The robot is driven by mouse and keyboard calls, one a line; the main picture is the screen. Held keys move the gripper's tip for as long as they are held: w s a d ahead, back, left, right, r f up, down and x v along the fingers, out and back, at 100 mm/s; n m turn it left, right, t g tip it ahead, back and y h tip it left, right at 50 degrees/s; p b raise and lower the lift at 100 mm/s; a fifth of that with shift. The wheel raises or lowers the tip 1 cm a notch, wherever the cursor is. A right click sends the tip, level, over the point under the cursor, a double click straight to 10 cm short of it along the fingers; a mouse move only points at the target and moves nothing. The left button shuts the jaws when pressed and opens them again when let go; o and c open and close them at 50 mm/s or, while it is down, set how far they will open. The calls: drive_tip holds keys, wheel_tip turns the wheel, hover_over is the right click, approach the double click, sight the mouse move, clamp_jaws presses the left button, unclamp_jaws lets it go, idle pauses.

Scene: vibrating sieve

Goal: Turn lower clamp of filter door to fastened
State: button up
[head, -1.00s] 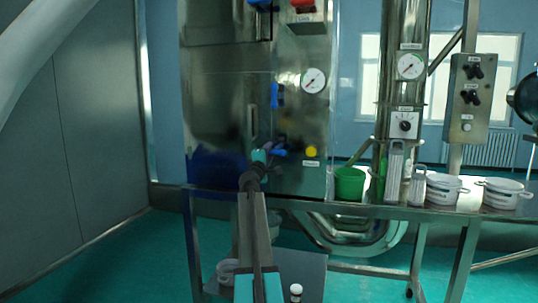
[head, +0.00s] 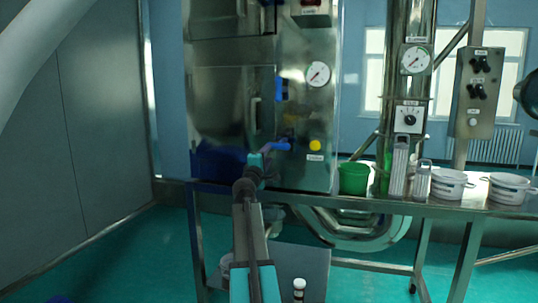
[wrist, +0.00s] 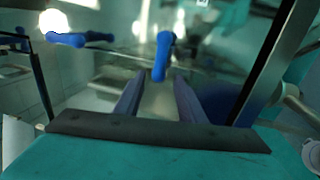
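The filter door (head: 225,105) is a steel panel on the cabinet. The lower clamp (head: 275,146) has a blue lever lying roughly level near the door's lower right edge. The upper blue clamp (head: 279,88) stands about upright above it. My gripper (head: 257,160) is just left of and below the lower clamp. In the wrist view my gripper (wrist: 157,82) has its two fingers apart with nothing held. A blue lever (wrist: 163,55) shows straight ahead, its near end around the gap between the fingertips; contact cannot be told. Another blue lever (wrist: 66,40) is at upper left.
A pressure gauge (head: 318,74) and a yellow button (head: 315,145) are on the cabinet's right part. A green bucket (head: 353,179) and white tubs (head: 449,185) stand on the steel table to the right. Open floor lies at left.

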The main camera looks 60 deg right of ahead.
drive_tip(key=v, duration=0.4)
drive_tip(key=shift+s+a+f, duration=0.1)
drive_tip(key=shift+s+a, duration=0.15)
drive_tip(key=shift+a, duration=0.1)
idle(0.4)
